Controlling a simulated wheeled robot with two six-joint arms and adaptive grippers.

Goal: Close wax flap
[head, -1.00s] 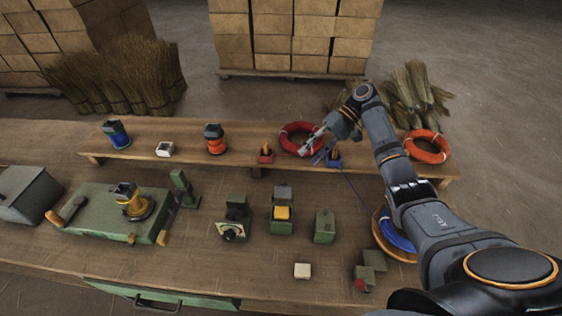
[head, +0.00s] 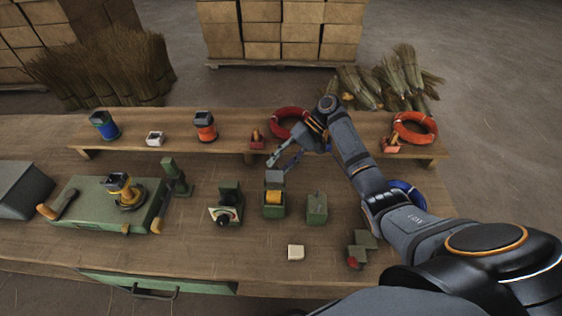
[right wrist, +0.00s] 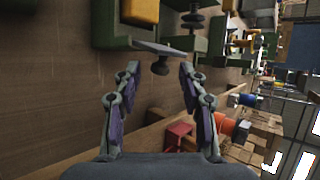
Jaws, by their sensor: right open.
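The wax box (head: 273,212) is a small green box with a yellow-orange wax block (head: 273,197) in it, in the middle of the bench. Its grey wax flap (head: 274,177) stands raised at the back of the box. My right gripper (head: 281,163) is open and empty just behind the flap. In the right wrist view, the flap (right wrist: 172,49) with its dark knob (right wrist: 160,67) shows between and ahead of the open fingertips of the right gripper (right wrist: 159,72); I cannot tell if they touch it. The left gripper is out of view.
A green box with a dial (head: 226,210) stands left of the wax box, and a plain green box (head: 317,208) stands right. A raised shelf (head: 180,138) behind holds a red coil (head: 290,120) and an orange pot (head: 205,127). A white block (head: 296,252) lies in front.

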